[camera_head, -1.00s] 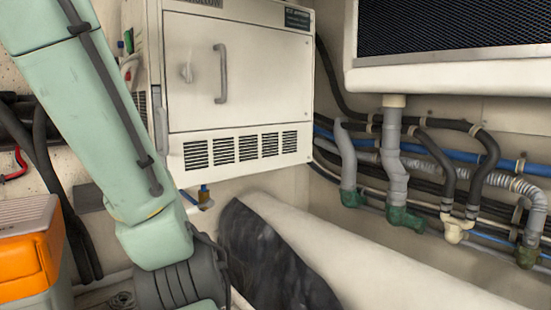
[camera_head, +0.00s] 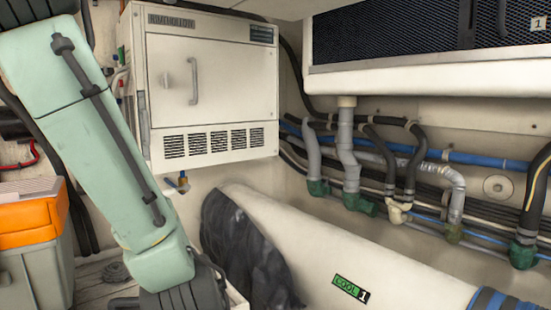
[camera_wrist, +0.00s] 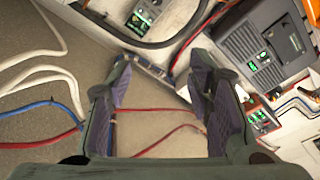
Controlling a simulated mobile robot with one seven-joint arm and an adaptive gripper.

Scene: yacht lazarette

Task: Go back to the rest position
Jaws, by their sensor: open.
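My gripper (camera_wrist: 158,105) shows in the wrist view with its two dark fingers wide apart. Nothing is between the fingers; behind the gap are red cables (camera_wrist: 150,112) and a grey-beige surface. In the head view my pale green arm comes down the left side, and the gripper itself is out of that picture.
A white cabinet (camera_head: 225,85) with a handle and vents hangs on the back wall. Pipes and hoses (camera_head: 345,150) run along the right wall. A white cylinder (camera_head: 320,245) with a dark cover lies below. An orange-topped box (camera_head: 30,225) stands left. A dark device (camera_wrist: 260,50) is in the wrist view.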

